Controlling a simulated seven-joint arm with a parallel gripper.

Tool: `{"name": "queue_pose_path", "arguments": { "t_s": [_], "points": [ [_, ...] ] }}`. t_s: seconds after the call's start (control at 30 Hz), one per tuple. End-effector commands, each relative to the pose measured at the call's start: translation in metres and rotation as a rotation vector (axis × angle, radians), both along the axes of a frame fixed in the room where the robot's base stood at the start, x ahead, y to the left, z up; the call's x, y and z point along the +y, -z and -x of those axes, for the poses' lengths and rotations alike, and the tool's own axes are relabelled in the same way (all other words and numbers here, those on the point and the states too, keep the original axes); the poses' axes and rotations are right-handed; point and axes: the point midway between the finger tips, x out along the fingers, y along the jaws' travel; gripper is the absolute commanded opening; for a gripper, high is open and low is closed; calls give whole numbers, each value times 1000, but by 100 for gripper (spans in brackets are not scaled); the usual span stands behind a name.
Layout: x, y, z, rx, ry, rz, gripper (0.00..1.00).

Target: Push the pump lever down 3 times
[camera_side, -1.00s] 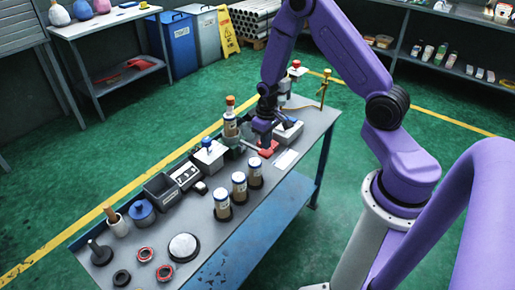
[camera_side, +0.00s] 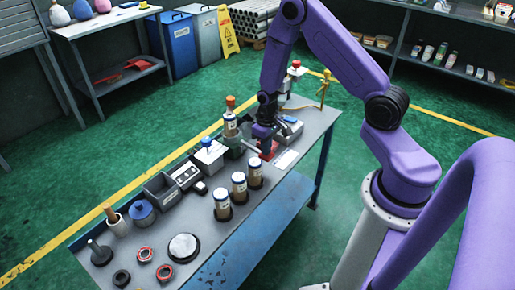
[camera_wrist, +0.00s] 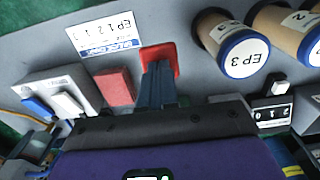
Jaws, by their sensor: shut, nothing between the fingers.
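A red pad (camera_wrist: 176,58), which looks like the end of the pump lever, lies under my gripper (camera_wrist: 158,68) in the wrist view. My gripper is shut and empty, with its fingertips over the pad. They seem to meet it, but I cannot be sure of contact. In the side view my gripper (camera_side: 266,150) points down at the red pad (camera_side: 274,152).
Several capped cylinders (camera_side: 239,187) stand at the near edge. A white printed card (camera_side: 286,160) lies right of the pad. A red block (camera_wrist: 115,87) and a box with blue and white switches (camera_wrist: 68,103) sit close to my gripper. A tall bottle (camera_side: 230,122) stands behind.

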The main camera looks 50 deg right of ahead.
Motion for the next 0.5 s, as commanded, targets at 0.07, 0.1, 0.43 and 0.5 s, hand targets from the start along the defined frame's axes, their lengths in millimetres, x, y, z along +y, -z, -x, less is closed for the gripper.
{"name": "queue_pose_path", "arguments": {
  "t_s": [0.07,0.1,0.43,0.5],
  "points": [
    [0,5,0,-1,-1,0,0],
    [0,7,-1,-2,-1,0,0],
    [1,24,-2,-5,-2,0,0],
    [1,22,-3,-8,-1,0,0]
  ]
}}
